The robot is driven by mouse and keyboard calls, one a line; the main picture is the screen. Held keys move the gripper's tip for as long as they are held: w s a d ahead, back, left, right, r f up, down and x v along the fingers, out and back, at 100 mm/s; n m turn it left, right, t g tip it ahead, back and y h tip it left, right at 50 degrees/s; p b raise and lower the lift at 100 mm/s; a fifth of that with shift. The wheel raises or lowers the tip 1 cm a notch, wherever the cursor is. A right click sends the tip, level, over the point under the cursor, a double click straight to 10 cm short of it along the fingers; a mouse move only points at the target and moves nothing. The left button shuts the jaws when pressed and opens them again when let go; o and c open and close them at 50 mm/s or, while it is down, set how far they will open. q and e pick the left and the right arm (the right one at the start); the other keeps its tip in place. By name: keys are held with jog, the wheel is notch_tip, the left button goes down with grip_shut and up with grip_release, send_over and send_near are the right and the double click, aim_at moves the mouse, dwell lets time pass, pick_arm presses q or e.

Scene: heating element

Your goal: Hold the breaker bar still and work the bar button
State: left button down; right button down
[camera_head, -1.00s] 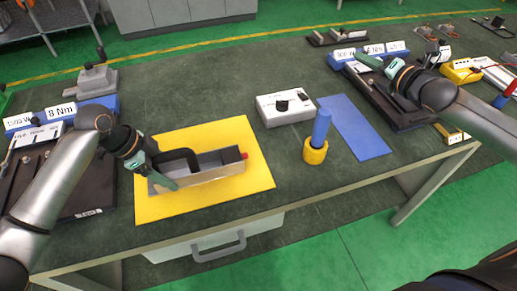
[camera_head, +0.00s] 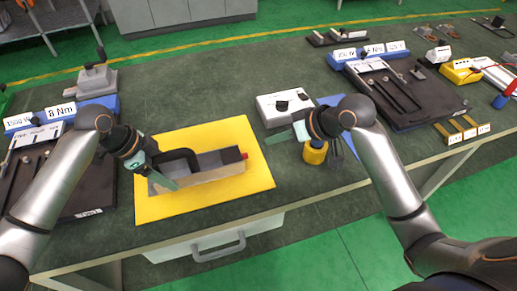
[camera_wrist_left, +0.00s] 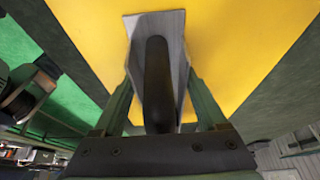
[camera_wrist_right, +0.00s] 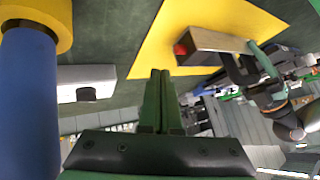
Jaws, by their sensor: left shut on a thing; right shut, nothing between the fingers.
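The breaker bar is a grey metal block (camera_head: 215,172) with a black handle and a red button (camera_head: 244,156) on its right end. It lies on a yellow mat (camera_head: 160,208).
A blue cylinder in a yellow ring (camera_head: 315,153) stands just below my right gripper, partly hidden; it is large in the right wrist view (camera_wrist_right: 28,100). A white box with a black knob (camera_head: 278,105) stands behind. Dark trays (camera_head: 405,95) are at the right.

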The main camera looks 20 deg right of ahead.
aim_at(246, 156)
jog(key=shift+s+d+r+m+g, duration=0.25)
jog(key=shift+s+r+m+g, duration=0.25)
jog(key=shift+r, duration=0.25)
jog(key=shift+s+d+r+m+g, duration=0.2)
jog(key=shift+s+r+m+g, duration=0.25)
jog(key=shift+r, duration=0.3)
jog(key=shift+f, duration=0.1)
jog(key=x, duration=1)
